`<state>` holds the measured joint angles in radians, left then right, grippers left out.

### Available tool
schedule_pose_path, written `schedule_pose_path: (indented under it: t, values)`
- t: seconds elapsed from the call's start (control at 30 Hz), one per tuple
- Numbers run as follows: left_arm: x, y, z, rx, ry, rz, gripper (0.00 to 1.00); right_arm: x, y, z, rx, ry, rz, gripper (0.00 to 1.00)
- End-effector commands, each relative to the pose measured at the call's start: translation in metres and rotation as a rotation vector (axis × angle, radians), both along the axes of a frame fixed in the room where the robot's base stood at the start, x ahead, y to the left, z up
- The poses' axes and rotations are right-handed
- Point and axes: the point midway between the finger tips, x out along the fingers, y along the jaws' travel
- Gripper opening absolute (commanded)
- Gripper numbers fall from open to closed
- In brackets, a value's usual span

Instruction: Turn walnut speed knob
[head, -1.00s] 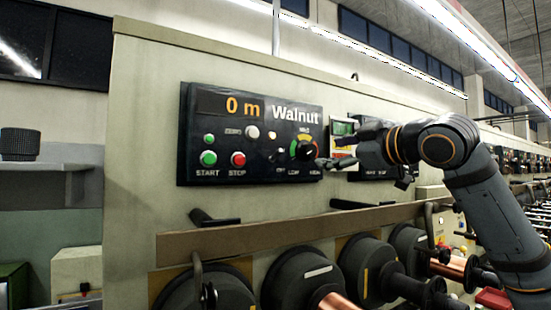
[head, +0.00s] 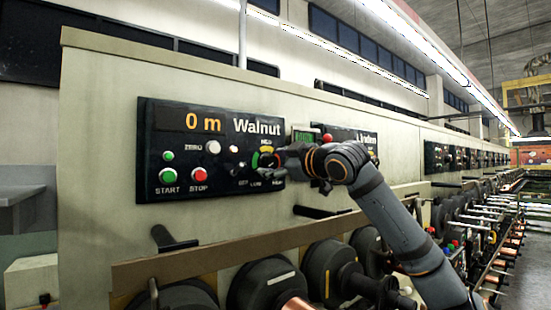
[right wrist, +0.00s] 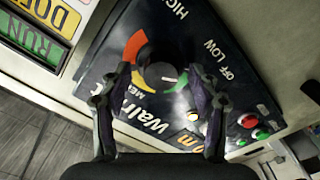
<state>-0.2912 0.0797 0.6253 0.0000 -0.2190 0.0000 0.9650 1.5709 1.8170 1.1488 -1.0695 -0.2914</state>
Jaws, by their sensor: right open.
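The walnut speed knob (right wrist: 160,74) is a round black dial with a small white mark, on the dark Walnut panel (head: 222,180). In the right wrist view its mark points right, toward the OFF and LOW side; a green, yellow and red arc lies around its other side. My right gripper (right wrist: 160,72) is open, with one finger on each side of the knob and no clear contact. In the head view the right gripper (head: 275,161) covers most of the knob. My left gripper is out of view.
The Walnut panel has a green START button (head: 168,175), a red STOP button (head: 199,174) and a display reading 0 m. A green RUN display (head: 304,136) and a second panel (head: 352,136) are to the right. Black spools (head: 267,283) and a rail (head: 215,250) stick out below.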

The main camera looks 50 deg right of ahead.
Motion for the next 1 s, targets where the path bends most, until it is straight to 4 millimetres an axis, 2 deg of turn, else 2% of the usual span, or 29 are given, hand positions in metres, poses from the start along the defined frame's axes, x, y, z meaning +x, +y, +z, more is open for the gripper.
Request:
schedule_pose_path:
  t: [0.17, 0.57, 0.83, 1.0]
  values:
    - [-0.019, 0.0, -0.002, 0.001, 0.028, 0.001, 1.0, 0.0, 0.0, -0.001, 0.0, 0.0, 0.0, 0.6]
    - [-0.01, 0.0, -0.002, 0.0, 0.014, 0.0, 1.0, 0.0, 0.0, 0.0, 0.0, 0.0, 0.0, 0.07]
    - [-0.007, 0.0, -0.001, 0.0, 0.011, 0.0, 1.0, 0.0, 0.0, -0.001, 0.036, -0.009, 0.001, 0.07]
    - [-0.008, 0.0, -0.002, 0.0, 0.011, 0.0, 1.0, 0.0, 0.0, 0.0, 0.123, -0.03, 0.001, 0.07]
